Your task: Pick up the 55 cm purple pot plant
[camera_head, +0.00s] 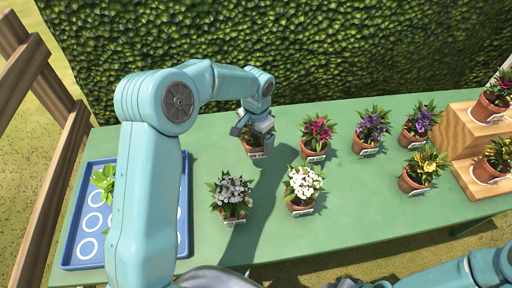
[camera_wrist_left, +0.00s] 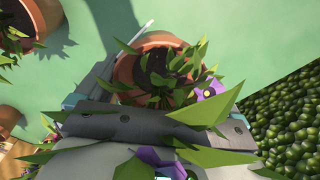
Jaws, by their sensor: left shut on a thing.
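My left gripper (camera_head: 258,130) is shut on a potted plant with a terracotta pot (camera_head: 254,151) near the back edge of the table. In the left wrist view the pot (camera_wrist_left: 128,70) is against the gripper fingers, with green leaves and a few purple petals (camera_wrist_left: 212,90) spread over them. In the head view the gripper hides most of this plant. Its label cannot be read. Two other purple-flowered pots stand to the right, one in the back row (camera_head: 373,127) and one near the wooden steps (camera_head: 419,122). My right gripper is out of view.
White-flowered pots (camera_head: 303,185) (camera_head: 231,194) stand in front of the held plant, and a magenta one (camera_head: 317,132) to its right. A yellow-flowered pot (camera_head: 424,166) is near the wooden steps (camera_head: 458,140). A blue tray (camera_head: 68,255) with round slots lies at left. A hedge (camera_head: 300,50) stands behind the green table (camera_head: 350,215).

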